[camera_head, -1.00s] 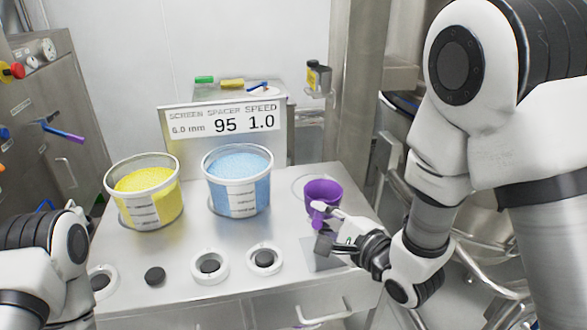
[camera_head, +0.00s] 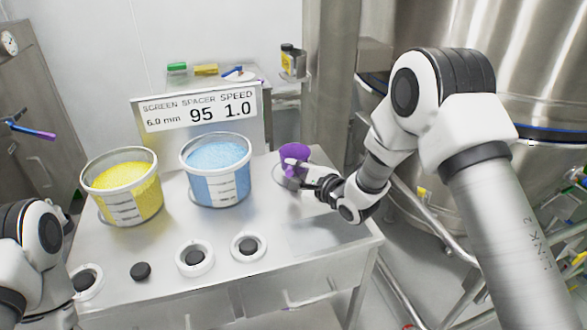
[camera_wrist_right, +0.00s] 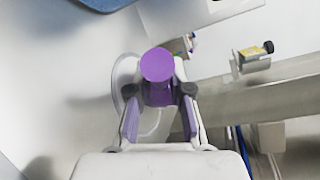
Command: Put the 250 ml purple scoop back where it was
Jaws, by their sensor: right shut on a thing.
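The purple scoop (camera_head: 294,153) is at the back right of the steel table, with its cup upright in the head view. My right gripper (camera_head: 298,167) is shut on its handle. In the right wrist view the scoop's round purple cup (camera_wrist_right: 158,65) shows between and beyond the fingers (camera_wrist_right: 160,92). A ring outline (camera_head: 278,176) on the table lies just below the scoop in the head view, and the gripper hides part of it. I cannot tell whether the scoop touches the table. My left arm shows at the left edge, but its gripper is out of view.
A bucket of yellow granules (camera_head: 124,203) and a bucket of blue granules (camera_head: 220,188) stand left of the scoop. Several black knobs or discs line the front, including a ringed one (camera_head: 249,246). A sign (camera_head: 198,116) stands behind. A large steel vessel (camera_head: 470,80) is at right.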

